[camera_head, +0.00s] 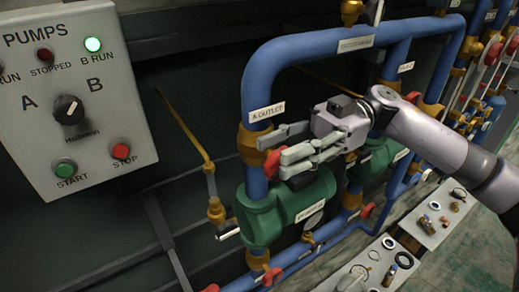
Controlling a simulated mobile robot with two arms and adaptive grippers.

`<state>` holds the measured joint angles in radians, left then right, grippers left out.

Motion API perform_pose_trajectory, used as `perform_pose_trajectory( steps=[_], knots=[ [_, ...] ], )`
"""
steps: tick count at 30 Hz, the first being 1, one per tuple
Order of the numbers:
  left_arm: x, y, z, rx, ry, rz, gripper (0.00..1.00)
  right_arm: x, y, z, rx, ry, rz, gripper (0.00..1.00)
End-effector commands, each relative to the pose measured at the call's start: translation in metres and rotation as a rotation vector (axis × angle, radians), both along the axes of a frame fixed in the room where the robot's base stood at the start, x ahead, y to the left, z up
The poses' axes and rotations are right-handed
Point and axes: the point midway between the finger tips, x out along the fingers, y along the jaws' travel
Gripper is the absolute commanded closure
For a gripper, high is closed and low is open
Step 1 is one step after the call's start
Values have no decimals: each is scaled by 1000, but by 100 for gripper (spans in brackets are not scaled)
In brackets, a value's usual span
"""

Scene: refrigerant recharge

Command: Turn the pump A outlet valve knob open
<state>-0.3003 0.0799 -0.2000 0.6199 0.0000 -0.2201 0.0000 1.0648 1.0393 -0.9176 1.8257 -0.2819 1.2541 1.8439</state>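The pump A outlet valve has a brass body (247,142) on the vertical blue pipe, just below the white "A OUTLET" label (266,112). Its red knob (271,164) faces right and is partly hidden by my gripper. My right gripper (276,152) comes in from the right, with its grey fingers at the knob. The fingers are apart, one above and one lower, and red shows between and beside their tips. I cannot tell whether they press on the knob. My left gripper is not in view.
A green pump (262,217) sits directly below the valve. A brass-handled fitting (216,210) stands left of the pump. Trays with small parts (425,222) lie at the lower right.

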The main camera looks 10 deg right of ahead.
Motion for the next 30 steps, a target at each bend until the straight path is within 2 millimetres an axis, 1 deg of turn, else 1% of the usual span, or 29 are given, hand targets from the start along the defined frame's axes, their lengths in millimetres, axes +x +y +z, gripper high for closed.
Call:
perform_pose_trajectory(
  steps=[1,3,6,9,12,19,30],
  knots=[
    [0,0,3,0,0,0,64,-4,8,1,0,0,4,64],
    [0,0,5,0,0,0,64,-7,18,1,1,1,3,64],
    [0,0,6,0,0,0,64,-11,30,1,0,1,1,64],
    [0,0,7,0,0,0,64,-13,37,1,0,0,0,64],
    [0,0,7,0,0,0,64,-14,40,0,1,0,-2,64],
    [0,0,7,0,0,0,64,-14,40,0,1,0,-2,65],
    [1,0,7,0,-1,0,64,-14,40,0,0,-1,-2,90]
  ],
)
